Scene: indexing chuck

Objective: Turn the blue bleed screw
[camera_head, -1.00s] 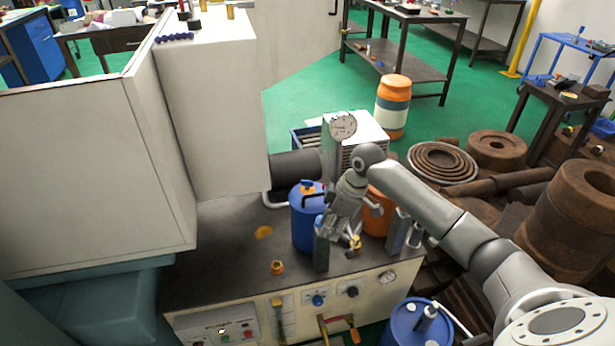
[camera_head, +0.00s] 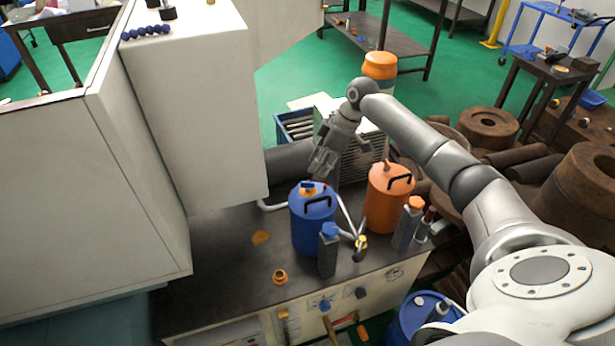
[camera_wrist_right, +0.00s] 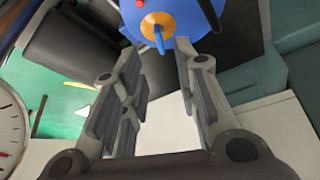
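A blue canister (camera_head: 312,225) with a black handle stands on the dark bench top. An orange fitting with a small blue piece (camera_head: 307,187) sits on its top; this may be the blue bleed screw. The fitting also shows in the right wrist view (camera_wrist_right: 158,27), with its blue stem between my fingertips but apart from them. A blue knob (camera_head: 325,306) is on the bench's front panel. My right gripper (camera_head: 320,170) is open and empty, above and behind the canister top. My left gripper is not in view.
An orange canister (camera_head: 388,200) and grey bottles with blue (camera_head: 328,250) and orange (camera_head: 407,225) caps stand close by. A pale cabinet (camera_head: 200,110) blocks the left. The bench top (camera_head: 225,260) is mostly clear at left. A dial gauge (camera_wrist_right: 10,130) shows in the wrist view.

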